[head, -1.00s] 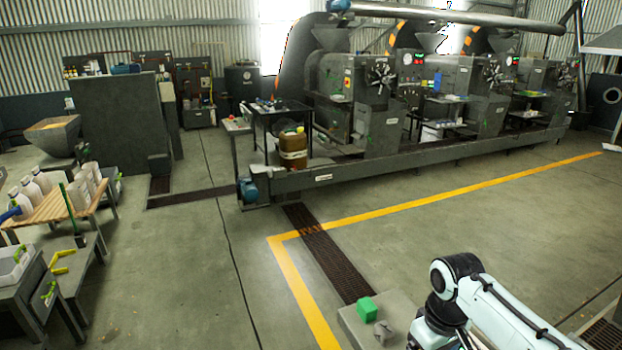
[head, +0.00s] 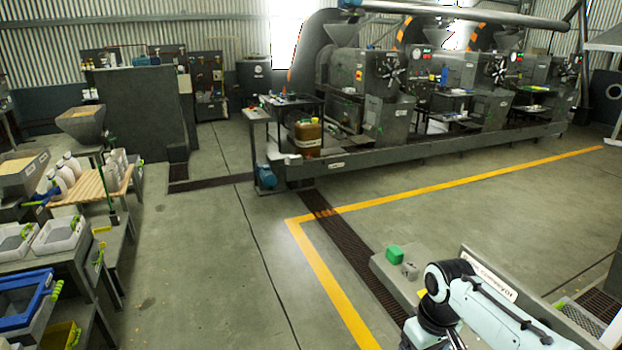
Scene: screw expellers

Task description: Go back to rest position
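In the head view my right arm (head: 485,308) comes in from the lower right, bent at a joint with a dark ring. Its gripper is below the picture edge or hidden, so its fingers do not show. My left arm and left gripper are not in view. The arm is over or in front of a grey platform that carries a small green block (head: 394,254) and a small grey piece (head: 410,271). I cannot tell whether the arm touches the platform.
A row of screw expeller machines (head: 385,105) stands along the back. A bench with white trays (head: 62,236), a blue crate (head: 22,300) and white bottles (head: 72,163) is at the left. A yellow line (head: 330,285) crosses the floor. The middle floor is clear.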

